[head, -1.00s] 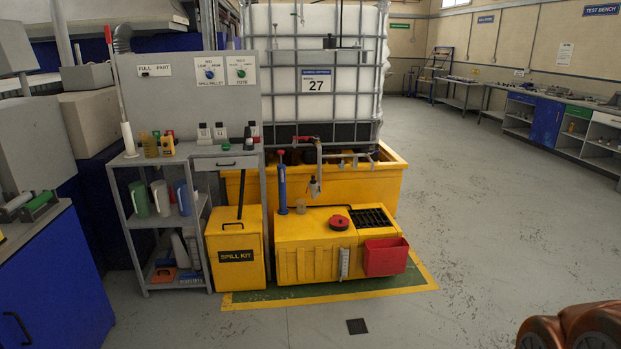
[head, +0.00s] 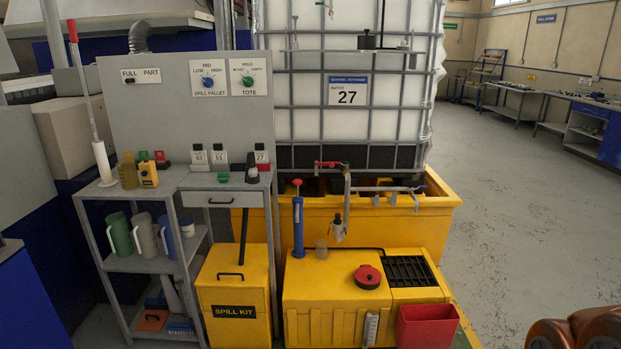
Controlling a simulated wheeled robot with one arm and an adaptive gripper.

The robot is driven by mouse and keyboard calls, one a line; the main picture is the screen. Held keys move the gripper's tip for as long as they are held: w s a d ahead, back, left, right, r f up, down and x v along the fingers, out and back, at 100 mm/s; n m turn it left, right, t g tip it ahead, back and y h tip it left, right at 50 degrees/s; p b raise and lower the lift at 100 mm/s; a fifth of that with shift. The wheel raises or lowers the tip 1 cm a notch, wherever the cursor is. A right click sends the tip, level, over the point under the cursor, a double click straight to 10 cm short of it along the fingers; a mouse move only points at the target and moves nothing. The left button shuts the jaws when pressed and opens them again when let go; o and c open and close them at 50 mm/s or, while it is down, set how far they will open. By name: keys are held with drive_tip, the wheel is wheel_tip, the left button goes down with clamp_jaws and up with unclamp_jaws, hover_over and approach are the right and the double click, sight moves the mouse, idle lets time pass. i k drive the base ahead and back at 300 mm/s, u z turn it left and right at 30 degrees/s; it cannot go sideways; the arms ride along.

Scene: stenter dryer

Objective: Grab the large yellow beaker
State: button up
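A yellow-amber container (head: 128,172), which looks like the large yellow beaker, stands upright on the top of the grey shelf unit (head: 190,181), at its left end. A smaller yellow device (head: 148,175) stands right beside it. A white cylinder with a red-tipped rod (head: 104,165) stands on its left. My gripper is not in view. Only orange-brown parts of my arm show at the bottom right corner, far from the shelf unit.
Green (head: 117,234), grey (head: 145,236) and blue (head: 169,237) jugs stand on the shelf below. A yellow spill kit bin (head: 232,290) and a yellow chest (head: 330,281) stand in front of the tote (head: 350,60). Open floor (head: 500,200) lies to the right.

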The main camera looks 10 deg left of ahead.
sight(127, 172)
drive_tip(key=u, duration=0.2)
drive_tip(key=i, duration=1.7)
drive_tip(key=u, duration=1)
drive_tip(key=i, duration=1.15)
drive_tip(key=u, duration=2.05)
drive_tip(key=i, duration=0.95)
drive_tip(key=u, duration=0.6)
